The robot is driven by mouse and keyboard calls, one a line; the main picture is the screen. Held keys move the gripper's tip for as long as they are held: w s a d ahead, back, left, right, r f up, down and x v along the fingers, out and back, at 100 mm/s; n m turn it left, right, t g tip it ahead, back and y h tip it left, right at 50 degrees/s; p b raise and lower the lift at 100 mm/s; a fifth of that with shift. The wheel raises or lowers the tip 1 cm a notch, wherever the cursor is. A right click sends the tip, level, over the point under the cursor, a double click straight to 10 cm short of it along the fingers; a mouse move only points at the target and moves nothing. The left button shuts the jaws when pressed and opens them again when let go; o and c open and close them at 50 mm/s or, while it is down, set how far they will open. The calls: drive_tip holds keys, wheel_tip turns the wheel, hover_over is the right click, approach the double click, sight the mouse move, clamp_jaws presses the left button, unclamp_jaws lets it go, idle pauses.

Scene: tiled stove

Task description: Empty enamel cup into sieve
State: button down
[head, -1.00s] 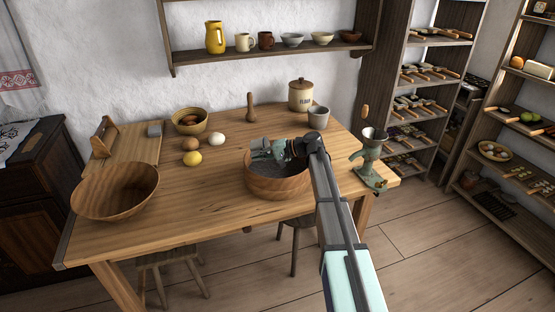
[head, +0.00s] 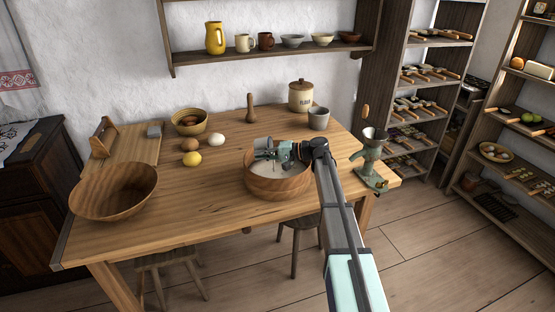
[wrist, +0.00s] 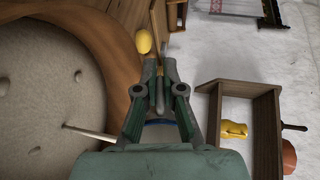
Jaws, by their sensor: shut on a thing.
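The enamel cup (head: 263,143) is grey-white and held at my gripper (head: 275,152) over the wooden-rimmed sieve (head: 277,188). My gripper (wrist: 159,85) is shut on the cup; the wrist view shows only a bluish edge (wrist: 158,122) behind the fingers, perhaps its rim. The cup's exact tilt and its inside cannot be told. The sieve's inside is pale in the head view. In the wrist view its wooden wall (wrist: 112,45) surrounds a grey-beige surface (wrist: 45,85) with several small lumps. A thin pale streak (wrist: 88,132) shows between that surface and my gripper.
A large wooden bowl (head: 115,190) stands at the table's left. A yellow lemon (head: 192,158), eggs and a striped bowl (head: 190,121) lie behind. A grey cup (head: 319,118) and flour jar (head: 301,96) stand at the back. A grinder (head: 371,160) stands right.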

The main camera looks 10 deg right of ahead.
sight(266, 145)
drive_tip(key=shift+s+d, duration=0.1)
drive_tip(key=shift+d, duration=0.15)
drive_tip(key=shift+s+d+r+t+y+b, duration=0.15)
drive_tip(key=shift+t+y+b, duration=0.25)
drive_tip(key=shift+y+b, duration=0.8)
drive_tip(key=shift+d+r+t+y+b, duration=0.15)
drive_tip(key=shift+r+y+b, duration=0.15)
drive_tip(key=shift+r+b, duration=0.25)
drive_tip(key=shift+d+r+t+y+b, duration=0.15)
drive_tip(key=shift+r+y+b, duration=0.15)
drive_tip(key=shift+r+b, duration=0.25)
idle(0.5)
drive_tip(key=shift+d+r+y+b, duration=0.15)
drive_tip(key=shift+r+y+b, duration=0.2)
drive_tip(key=shift+r, duration=0.35)
drive_tip(key=shift+r, duration=0.3)
drive_tip(key=shift+s+d+r+t+y+b, duration=0.15)
drive_tip(key=shift+r+y+b, duration=0.25)
drive_tip(key=shift+r, duration=0.25)
drive_tip(key=shift+d+r+t+y+b, duration=0.15)
drive_tip(key=shift+r+y+b, duration=0.15)
drive_tip(key=shift+r, duration=0.3)
